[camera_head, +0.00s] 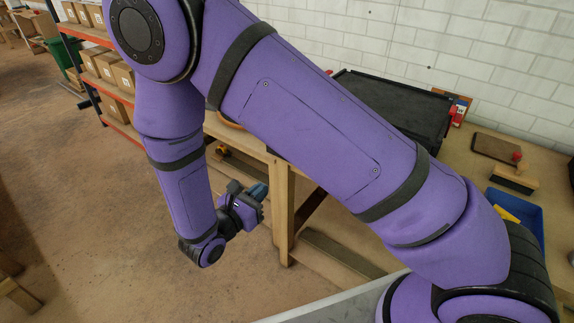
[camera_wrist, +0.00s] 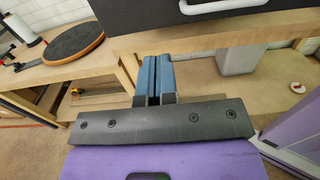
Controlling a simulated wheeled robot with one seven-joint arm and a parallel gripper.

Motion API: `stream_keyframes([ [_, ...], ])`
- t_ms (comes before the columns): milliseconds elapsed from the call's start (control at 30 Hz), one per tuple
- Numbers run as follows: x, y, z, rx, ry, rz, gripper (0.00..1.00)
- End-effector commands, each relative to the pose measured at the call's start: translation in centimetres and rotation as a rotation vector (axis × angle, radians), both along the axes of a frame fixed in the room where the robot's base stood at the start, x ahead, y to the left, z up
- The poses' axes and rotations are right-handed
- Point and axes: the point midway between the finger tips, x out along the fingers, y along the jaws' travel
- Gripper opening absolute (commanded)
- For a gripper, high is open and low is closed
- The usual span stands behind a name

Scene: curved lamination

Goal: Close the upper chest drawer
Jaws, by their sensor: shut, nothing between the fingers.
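A black chest (camera_head: 395,108) stands on the wooden workbench in the head view, partly hidden behind my arm. In the wrist view, a dark front panel (camera_wrist: 170,18) with a white bar handle (camera_wrist: 222,9) shows at the top edge, cut off by the frame. I cannot tell which drawer it is or how far it stands out. My gripper (camera_head: 259,191) is low in front of the bench, left of a bench leg. Its blue fingers (camera_wrist: 155,72) are together and empty, below the panel and apart from the handle.
The bench edge (camera_wrist: 125,61) runs just under the panel. A wooden leg (camera_head: 283,212) stands close to my gripper. A blue bin (camera_head: 517,215) is at right. Open floor (camera_head: 90,190) lies to the left.

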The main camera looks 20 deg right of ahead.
Motion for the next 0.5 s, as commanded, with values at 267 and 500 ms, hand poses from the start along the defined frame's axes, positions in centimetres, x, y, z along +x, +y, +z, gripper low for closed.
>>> stream_keyframes([
  [267,1.7,-2.3,0.0,-0.005,0.0,0.0,0.0],
  [500,4.3,-6.0,0.0,-0.003,-0.001,-0.001,0.0],
])
